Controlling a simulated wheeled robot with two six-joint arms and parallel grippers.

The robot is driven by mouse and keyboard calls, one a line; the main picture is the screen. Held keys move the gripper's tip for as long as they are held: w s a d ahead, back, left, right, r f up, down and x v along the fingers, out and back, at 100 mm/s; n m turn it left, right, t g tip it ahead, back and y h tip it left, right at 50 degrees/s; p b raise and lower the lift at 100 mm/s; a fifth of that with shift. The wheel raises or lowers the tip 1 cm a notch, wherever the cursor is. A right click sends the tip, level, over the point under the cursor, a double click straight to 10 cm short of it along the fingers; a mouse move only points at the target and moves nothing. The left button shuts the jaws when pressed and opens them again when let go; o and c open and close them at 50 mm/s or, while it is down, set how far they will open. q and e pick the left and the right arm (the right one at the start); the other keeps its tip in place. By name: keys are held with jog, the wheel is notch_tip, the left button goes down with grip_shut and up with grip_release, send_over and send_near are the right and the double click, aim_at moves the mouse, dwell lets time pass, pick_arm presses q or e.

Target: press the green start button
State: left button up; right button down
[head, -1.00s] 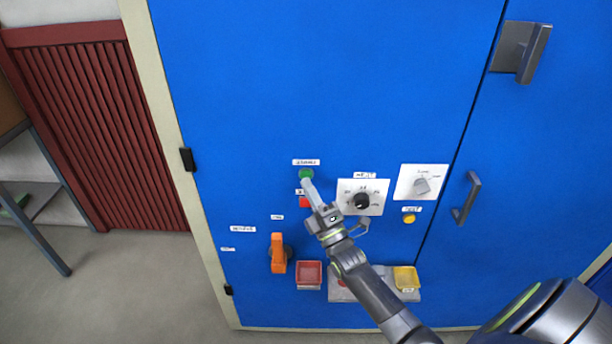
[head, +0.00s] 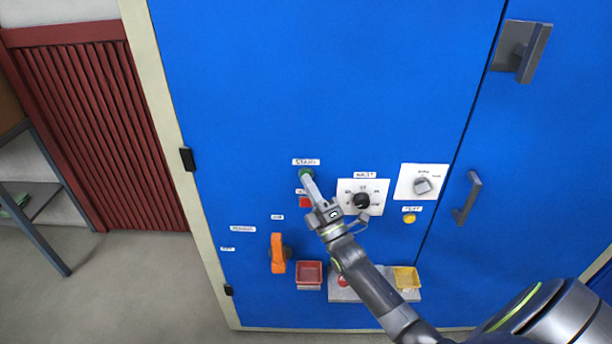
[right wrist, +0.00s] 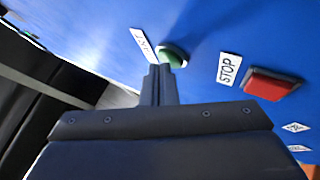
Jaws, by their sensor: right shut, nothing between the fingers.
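The green start button (head: 305,173) sits on the blue cabinet front under a label reading START. My right gripper (head: 306,176) is shut and empty, with its fingertips at the button in the head view, partly covering it. In the right wrist view the closed fingertips (right wrist: 159,70) are right by the lower left edge of the green button (right wrist: 175,55). Whether they touch or press it I cannot tell. My left gripper is in neither view.
A red stop button (head: 305,202) is just below; it also shows in the right wrist view (right wrist: 272,84). Two dials, a black one (head: 361,201) and a grey one (head: 422,186), sit to the right. An orange handle (head: 278,253) and a red tray (head: 309,274) are lower.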

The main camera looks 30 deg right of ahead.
jog(key=shift+w+d, duration=0.15)
jog(key=shift+w, duration=0.05)
dwell(0.5)
jog(key=shift+s+a+p, duration=0.4)
jog(key=shift+s+a, duration=0.05)
jog(key=shift+s, duration=0.3)
jog(key=shift+s+a+p, duration=0.35)
jog(key=shift+s+a, duration=0.1)
jog(key=shift+s, duration=0.25)
jog(key=shift+s+a+p, duration=0.35)
jog(key=shift+s+a, duration=0.1)
jog(key=shift+s, duration=0.3)
jog(key=shift+s+a+p, duration=0.35)
jog(key=shift+s+a, duration=0.1)
jog(key=shift+s, duration=0.25)
